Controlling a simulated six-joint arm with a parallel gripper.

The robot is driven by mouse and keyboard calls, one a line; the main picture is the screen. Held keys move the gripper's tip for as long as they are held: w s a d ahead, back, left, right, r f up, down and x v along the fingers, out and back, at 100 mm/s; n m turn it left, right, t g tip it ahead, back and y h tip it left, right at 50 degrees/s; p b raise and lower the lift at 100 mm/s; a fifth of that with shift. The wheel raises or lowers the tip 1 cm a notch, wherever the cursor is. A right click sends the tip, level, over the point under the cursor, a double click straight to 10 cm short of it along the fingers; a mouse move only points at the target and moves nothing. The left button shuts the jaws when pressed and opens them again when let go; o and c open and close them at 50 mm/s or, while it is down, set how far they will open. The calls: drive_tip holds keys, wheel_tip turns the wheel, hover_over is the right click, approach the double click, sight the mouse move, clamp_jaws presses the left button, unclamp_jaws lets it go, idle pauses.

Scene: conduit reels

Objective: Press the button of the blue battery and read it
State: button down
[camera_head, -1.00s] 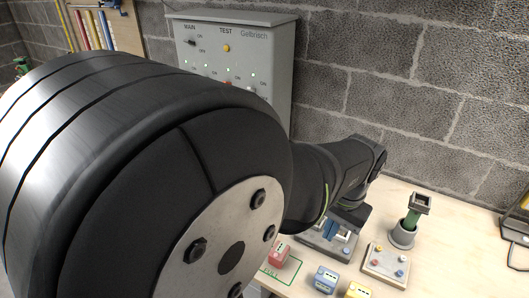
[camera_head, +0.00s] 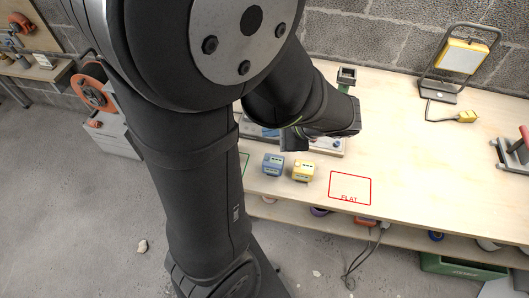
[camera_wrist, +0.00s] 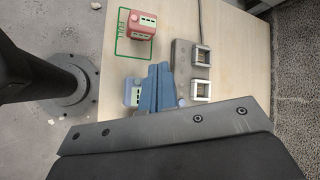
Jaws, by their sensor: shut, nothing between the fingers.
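The blue battery (camera_head: 273,164) stands on the bench beside the yellow battery (camera_head: 303,170) in the head view. In the wrist view the blue battery (camera_wrist: 131,93) is partly hidden behind my fingers, and its button cannot be made out. My gripper (camera_wrist: 160,70) is shut and empty, its blue-grey fingers just right of the blue battery; I cannot tell the height between them. In the head view my gripper (camera_head: 293,142) is a dark shape beyond the blue battery. The red battery (camera_wrist: 142,26) stands in the green FULL outline (camera_wrist: 120,45).
A grey dock with two pale open frames (camera_wrist: 183,62) lies right of my fingers in the wrist view. The red FLAT outline (camera_head: 350,188) is empty. A work lamp (camera_head: 460,57) stands at the back right. The bench between is largely clear.

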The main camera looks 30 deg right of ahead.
sight(270, 160)
drive_tip(key=shift+f, duration=0.1)
drive_tip(key=shift+f, duration=4.35)
drive_tip(key=shift+f, duration=0.4)
drive_tip(key=shift+f, duration=0.35)
drive_tip(key=shift+r, duration=0.8)
drive_tip(key=shift+r, duration=0.1)
drive_tip(key=shift+r, duration=2.4)
